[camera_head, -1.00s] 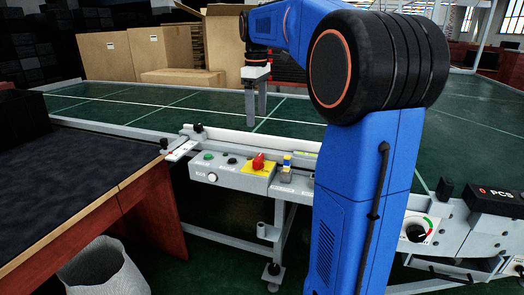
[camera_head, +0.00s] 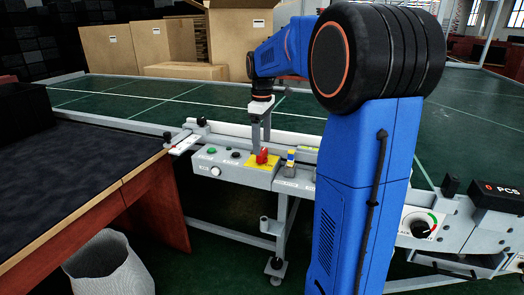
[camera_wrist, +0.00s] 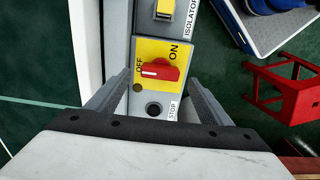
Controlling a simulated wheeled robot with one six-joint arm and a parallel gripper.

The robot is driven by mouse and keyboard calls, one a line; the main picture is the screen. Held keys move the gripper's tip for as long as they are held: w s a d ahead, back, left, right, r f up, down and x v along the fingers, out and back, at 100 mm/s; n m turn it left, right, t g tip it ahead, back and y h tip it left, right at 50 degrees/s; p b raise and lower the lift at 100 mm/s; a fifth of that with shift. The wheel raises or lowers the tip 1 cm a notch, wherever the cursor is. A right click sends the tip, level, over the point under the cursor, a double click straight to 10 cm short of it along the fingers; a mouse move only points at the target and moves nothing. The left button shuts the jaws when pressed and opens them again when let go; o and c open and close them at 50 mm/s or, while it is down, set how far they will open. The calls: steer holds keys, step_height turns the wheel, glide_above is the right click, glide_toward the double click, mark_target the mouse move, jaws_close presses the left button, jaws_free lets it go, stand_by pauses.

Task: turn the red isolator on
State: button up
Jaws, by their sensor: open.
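The red isolator (camera_head: 262,158) is a rotary handle on a yellow plate on the grey control box. In the wrist view the red handle (camera_wrist: 164,70) lies roughly crosswise, its white mark at the left end near the OFF label; ON is at upper right. My gripper (camera_head: 260,139) points down just above the isolator. Its two fingers (camera_wrist: 157,80) are open, one on each side of the handle in the wrist view, with nothing between them gripped. I cannot tell whether the fingertips have reached the handle's height.
The box also carries a green button (camera_head: 210,152), a black STOP button (camera_wrist: 153,109) and a white knob (camera_head: 215,171). The conveyor rail runs behind; a dark-topped table (camera_head: 85,180) is at left.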

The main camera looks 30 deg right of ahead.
mark_target(262, 151)
steer(key=shift+f, duration=2.15)
steer(key=c, duration=1)
